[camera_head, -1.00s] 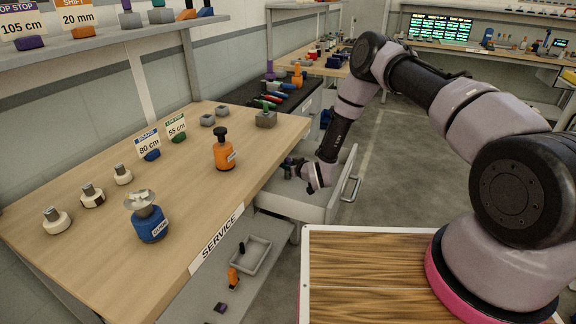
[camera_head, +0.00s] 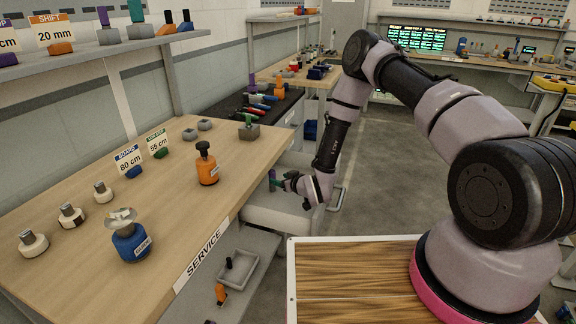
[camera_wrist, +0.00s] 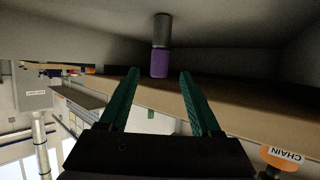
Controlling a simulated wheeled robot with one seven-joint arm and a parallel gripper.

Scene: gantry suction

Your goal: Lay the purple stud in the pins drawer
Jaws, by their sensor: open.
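The purple stud (camera_wrist: 160,62), a purple cylinder with a grey end, shows in the wrist view just beyond my fingertips and in line with the gap between them. Its grey end meets a pale grey surface. In the head view a small purple patch (camera_head: 272,175) shows just left of my fingertips. My gripper (camera_head: 284,182) is over the open grey drawer (camera_head: 280,217) beside the bench. In the wrist view my gripper (camera_wrist: 158,88) has its green fingers spread, with nothing between them. No label on the drawer is readable.
The wooden service bench (camera_head: 130,195) borders the drawer on the left, with an orange labelled object (camera_head: 206,168) and a blue one (camera_head: 130,240) on it. A grey tray (camera_head: 240,270) sits on the low shelf. Floor to the right of the drawer is clear.

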